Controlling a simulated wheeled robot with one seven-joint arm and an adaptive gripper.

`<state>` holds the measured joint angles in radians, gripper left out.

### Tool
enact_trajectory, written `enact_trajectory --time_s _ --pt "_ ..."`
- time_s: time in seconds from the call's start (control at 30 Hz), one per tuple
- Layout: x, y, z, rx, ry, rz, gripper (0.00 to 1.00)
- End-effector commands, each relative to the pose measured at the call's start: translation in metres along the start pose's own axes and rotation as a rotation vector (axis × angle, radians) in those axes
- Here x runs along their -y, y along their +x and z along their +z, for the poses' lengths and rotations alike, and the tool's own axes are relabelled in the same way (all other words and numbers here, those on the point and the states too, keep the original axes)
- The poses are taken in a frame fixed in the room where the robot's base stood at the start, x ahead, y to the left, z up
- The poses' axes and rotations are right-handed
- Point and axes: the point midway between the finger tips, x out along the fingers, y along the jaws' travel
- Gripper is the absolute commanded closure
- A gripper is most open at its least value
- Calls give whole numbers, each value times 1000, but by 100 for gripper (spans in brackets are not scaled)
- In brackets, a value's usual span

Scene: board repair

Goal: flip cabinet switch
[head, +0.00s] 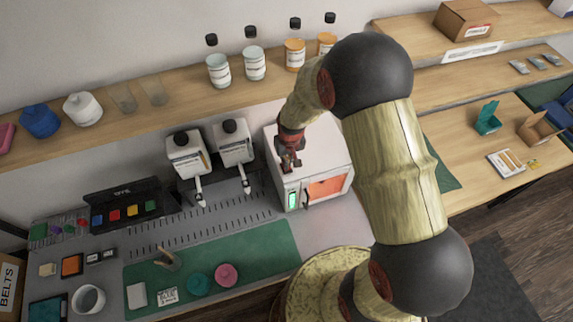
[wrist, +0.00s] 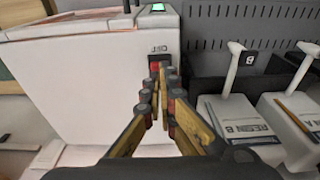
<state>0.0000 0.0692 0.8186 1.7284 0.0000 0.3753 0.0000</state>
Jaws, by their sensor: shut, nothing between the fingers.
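The white cabinet (head: 315,150) stands on the bench below the shelf, with an orange window (head: 326,187) and a lit green display (head: 292,199) on its front. In the wrist view the cabinet (wrist: 90,80) fills the left, with the green display (wrist: 157,7) at the top edge. Dark upside-down lettering, apparently "OFF", is on its panel. A small red part, perhaps the switch (wrist: 154,66), shows just below the lettering, partly hidden by my fingertips. My gripper (wrist: 163,75) is shut and empty in front of this panel; touching cannot be told. In the head view my gripper (head: 289,166) is over the cabinet's near left corner.
Two white resin dispensers (head: 187,155) (head: 234,143) stand left of the cabinet. Bottles (head: 254,63) line the wooden shelf (head: 180,100) above. A green mat (head: 250,255) with small items lies in front. A brown box (head: 467,18) sits at the upper right.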

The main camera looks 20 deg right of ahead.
Motion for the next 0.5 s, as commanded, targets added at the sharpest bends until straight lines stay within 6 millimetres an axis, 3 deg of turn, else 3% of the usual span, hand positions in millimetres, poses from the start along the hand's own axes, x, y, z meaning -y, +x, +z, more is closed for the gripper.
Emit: enact_trajectory --time_s 0.5 --pt "0 8 1 0 0 0 100"
